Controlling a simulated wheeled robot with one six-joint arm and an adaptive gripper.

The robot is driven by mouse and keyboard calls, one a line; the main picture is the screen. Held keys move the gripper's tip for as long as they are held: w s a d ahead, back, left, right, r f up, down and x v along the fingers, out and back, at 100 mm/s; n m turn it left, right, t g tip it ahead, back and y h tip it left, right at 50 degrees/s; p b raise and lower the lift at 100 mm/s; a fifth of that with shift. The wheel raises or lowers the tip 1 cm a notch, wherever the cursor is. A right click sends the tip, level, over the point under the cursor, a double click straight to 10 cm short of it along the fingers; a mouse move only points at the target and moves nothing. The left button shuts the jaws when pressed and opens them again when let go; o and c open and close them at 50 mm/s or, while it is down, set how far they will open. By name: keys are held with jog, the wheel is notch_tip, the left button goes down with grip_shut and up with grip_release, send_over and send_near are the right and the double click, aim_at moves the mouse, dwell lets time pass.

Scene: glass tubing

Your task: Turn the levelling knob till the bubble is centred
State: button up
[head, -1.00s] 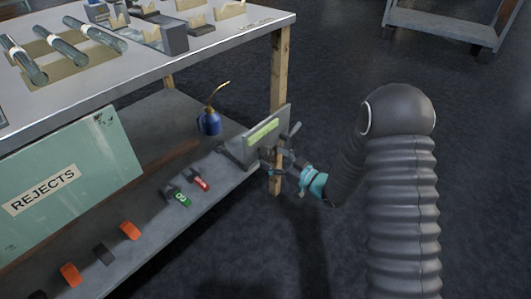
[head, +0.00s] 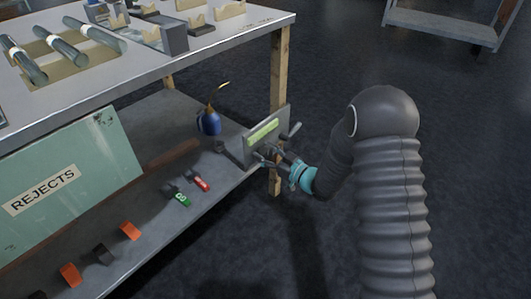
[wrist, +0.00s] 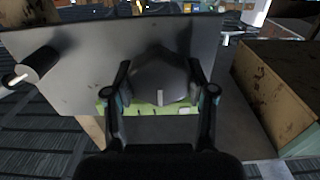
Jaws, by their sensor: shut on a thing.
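The levelling unit is an upright grey metal plate (head: 254,146) at the right end of the lower shelf. It carries a yellow-green level vial (head: 263,131), which also shows below the knob in the wrist view (wrist: 145,108). A pale patch, possibly the bubble, lies toward the right of the vial there; I cannot tell whether it is centred. The dark round levelling knob (wrist: 160,72) has a white mark on its edge. My gripper (head: 264,155) is at the plate's front. In the wrist view its fingers (wrist: 161,92) are shut on the knob, one on each side.
A second dark cylinder (wrist: 35,68) with a white mark sticks out beside the knob. A table leg (head: 280,90) stands close behind the plate. A blue oil can (head: 210,122), red and green clips (head: 190,190) and a REJECTS panel (head: 70,190) are on the shelf. Open floor lies right.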

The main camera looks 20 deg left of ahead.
jog(key=shift+m, duration=0.5)
jog(key=m, duration=0.3)
jog(key=shift+w, duration=0.1)
jog(key=m+p, duration=0.1)
jog(key=m, duration=0.2)
jog(key=shift+m, duration=0.3)
jog(key=m+p, duration=0.2)
jog(key=m, duration=0.5)
jog(key=shift+w+p, duration=0.15)
jog(key=shift+p, duration=0.15)
jog(key=m+p, duration=0.1)
jog(key=m, duration=0.3)
jog(key=shift+f, duration=0.1)
jog(key=m+p, duration=0.1)
jog(key=m, duration=0.2)
jog(key=shift+f+m+p, duration=0.1)
jog(key=shift+m+p, duration=0.2)
jog(key=shift+p, duration=0.1)
jog(key=m+p, duration=0.1)
jog(key=m, duration=0.3)
jog(key=shift+f+p, duration=0.1)
jog(key=shift+p, duration=0.25)
jog(key=shift+f+m+p, duration=0.1)
jog(key=shift+m+p, duration=0.4)
jog(key=shift+m, duration=1.2)
